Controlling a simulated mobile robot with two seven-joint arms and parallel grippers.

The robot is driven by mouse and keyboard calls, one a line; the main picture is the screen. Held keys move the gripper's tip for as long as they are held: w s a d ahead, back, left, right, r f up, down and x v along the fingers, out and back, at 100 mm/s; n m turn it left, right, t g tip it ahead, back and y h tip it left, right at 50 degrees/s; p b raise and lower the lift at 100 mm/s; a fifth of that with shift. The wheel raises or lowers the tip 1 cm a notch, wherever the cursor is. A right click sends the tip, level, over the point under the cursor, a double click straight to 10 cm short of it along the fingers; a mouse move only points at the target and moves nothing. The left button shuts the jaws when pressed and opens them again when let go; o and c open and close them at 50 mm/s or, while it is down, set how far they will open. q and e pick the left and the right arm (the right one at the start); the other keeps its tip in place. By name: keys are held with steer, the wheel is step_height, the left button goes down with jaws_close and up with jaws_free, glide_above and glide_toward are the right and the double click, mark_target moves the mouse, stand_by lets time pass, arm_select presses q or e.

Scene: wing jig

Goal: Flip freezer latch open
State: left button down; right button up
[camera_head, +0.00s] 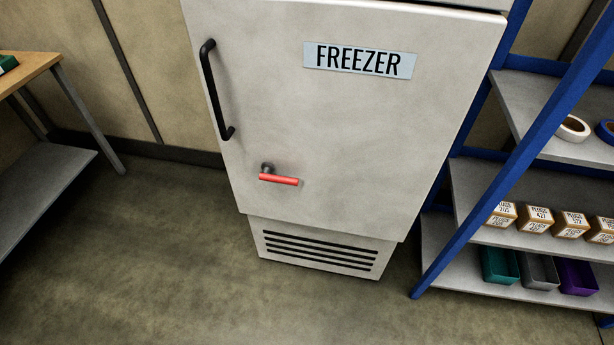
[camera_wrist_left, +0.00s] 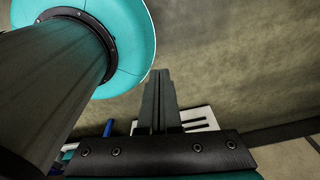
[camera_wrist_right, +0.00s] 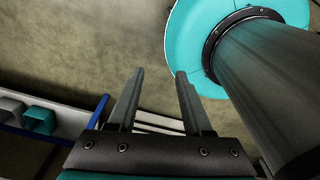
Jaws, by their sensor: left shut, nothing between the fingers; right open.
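The freezer (camera_head: 330,120) is a light grey cabinet in the middle of the head view, with its door shut. Its latch (camera_head: 279,180) is a red bar on a dark pivot, low on the left part of the door, lying nearly level. Neither gripper shows in the head view. In the left wrist view my left gripper (camera_wrist_left: 160,75) is shut with nothing between its fingers. In the right wrist view my right gripper (camera_wrist_right: 159,73) is open and empty. No gripper touches the latch.
A black door handle (camera_head: 214,90) stands above the latch. A blue-framed shelf (camera_head: 470,215) with boxes, bins and tape rolls is close on the right. A wooden-topped table (camera_head: 28,68) stands at the left. The floor (camera_head: 150,260) before the freezer is clear.

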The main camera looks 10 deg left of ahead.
arm_select(q)
steer(key=w+a+r+m+t+b, duration=0.2)
steer(key=w+m+t+b, duration=0.95)
steer(key=w, duration=1.85)
steer(key=w+d+r+m+t+b, duration=0.2)
steer(key=w+r+m+b, duration=0.2)
steer(key=w+r+m, duration=0.4)
steer(key=w+d+r+m+t+b, duration=0.1)
steer(key=w+r+m+b, duration=0.4)
steer(key=m, duration=0.9)
step_height(320, 180, up, 4)
steer(key=w+t, duration=0.1)
steer(key=w, duration=0.2)
steer(key=shift+d+f+h+b, duration=0.2)
steer(key=shift+d+h+b, duration=0.1)
steer(key=shift+d, duration=0.1)
arm_select(e)
steer(key=w+f+t, duration=0.1)
steer(key=w+f, duration=1.1)
steer(key=f, duration=0.2)
steer(key=shift+w+d+f, duration=0.2)
steer(key=shift+w+f, duration=0.15)
steer(key=shift+w, duration=0.05)
arm_select(q)
steer(key=shift+m, duration=0.25)
